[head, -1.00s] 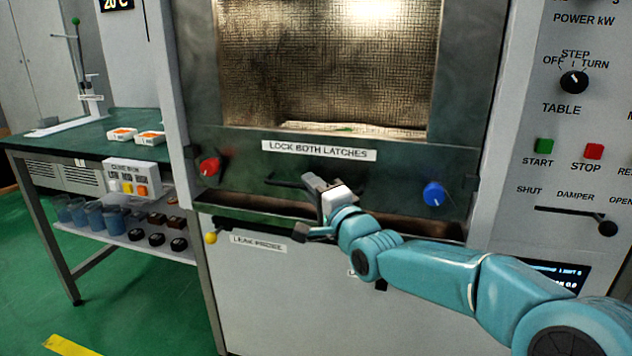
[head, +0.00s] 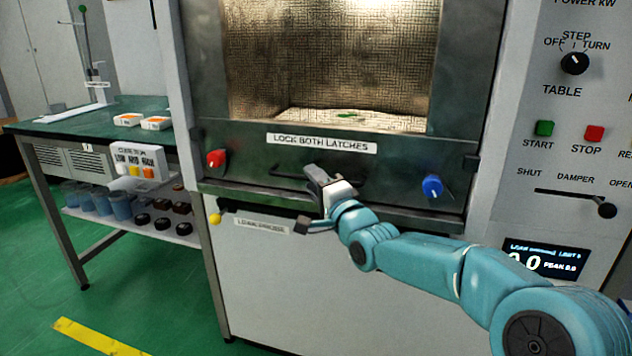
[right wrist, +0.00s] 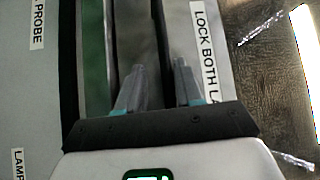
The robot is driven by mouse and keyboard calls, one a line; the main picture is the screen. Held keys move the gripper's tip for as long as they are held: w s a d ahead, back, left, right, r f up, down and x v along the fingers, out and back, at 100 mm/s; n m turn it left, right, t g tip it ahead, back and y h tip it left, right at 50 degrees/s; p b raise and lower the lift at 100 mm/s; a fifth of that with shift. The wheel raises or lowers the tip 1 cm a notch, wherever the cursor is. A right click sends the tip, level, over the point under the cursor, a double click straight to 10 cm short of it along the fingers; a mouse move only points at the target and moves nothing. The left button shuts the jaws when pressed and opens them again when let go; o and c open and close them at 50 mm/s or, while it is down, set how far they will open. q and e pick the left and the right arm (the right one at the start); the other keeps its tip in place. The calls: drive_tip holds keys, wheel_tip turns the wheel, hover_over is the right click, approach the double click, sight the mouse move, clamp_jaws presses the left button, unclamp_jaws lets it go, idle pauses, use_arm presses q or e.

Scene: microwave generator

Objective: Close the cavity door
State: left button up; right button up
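The cavity door (head: 245,165) has a mesh window above a dark lower panel with a "LOCK BOTH LATCHES" label. Its lower panel stands nearly flush with the cabinet front; I cannot tell if it is fully seated. A dark bar handle (head: 285,175) runs across the panel. A red latch knob (head: 216,158) is at its left and a blue one (head: 432,186) at its right. My right gripper (head: 316,182) is at the handle's right part. In the right wrist view its fingers (right wrist: 160,68) stand apart, with dark surface between them; contact is unclear. My left gripper is out of view.
The control panel (head: 560,120) with START and STOP buttons and a damper slider (head: 606,210) is at the right. A green-topped bench (head: 80,122) with trays stands at the left. A yellow-knobbed probe (head: 215,218) is below the door.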

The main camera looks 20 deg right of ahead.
drive_tip(key=shift+r, duration=0.1)
drive_tip(key=shift+s+d, duration=0.1)
drive_tip(key=shift+s, duration=0.1)
drive_tip(key=p+v, duration=0.1)
drive_tip(key=v, duration=1.5)
